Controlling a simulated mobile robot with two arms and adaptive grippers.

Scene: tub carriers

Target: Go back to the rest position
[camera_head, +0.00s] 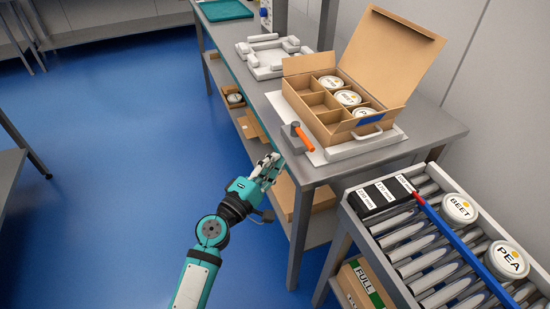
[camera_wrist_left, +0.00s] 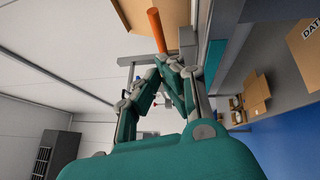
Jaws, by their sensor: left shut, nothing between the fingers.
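My left gripper (camera_head: 268,168) is shut and empty in the head view. It is beside the left edge of the grey table (camera_head: 440,128), over the blue floor. In the left wrist view the fingers of my left gripper (camera_wrist_left: 164,82) come together with nothing between them. My right gripper is not in view. On the table an open cardboard carton (camera_head: 328,126) has compartments, with several white-lidded tubs (camera_head: 348,98) along its right side.
A roller conveyor (camera_head: 428,262) at the right holds a black labelled box (camera_head: 380,197), a BEET tub (camera_head: 459,208) and a PEA tub (camera_head: 507,259). A box marked FULL (camera_head: 362,286) is below it. A grey-white fixture (camera_head: 272,58) lies farther back on the table. Blue floor (camera_head: 130,130) at the left is clear.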

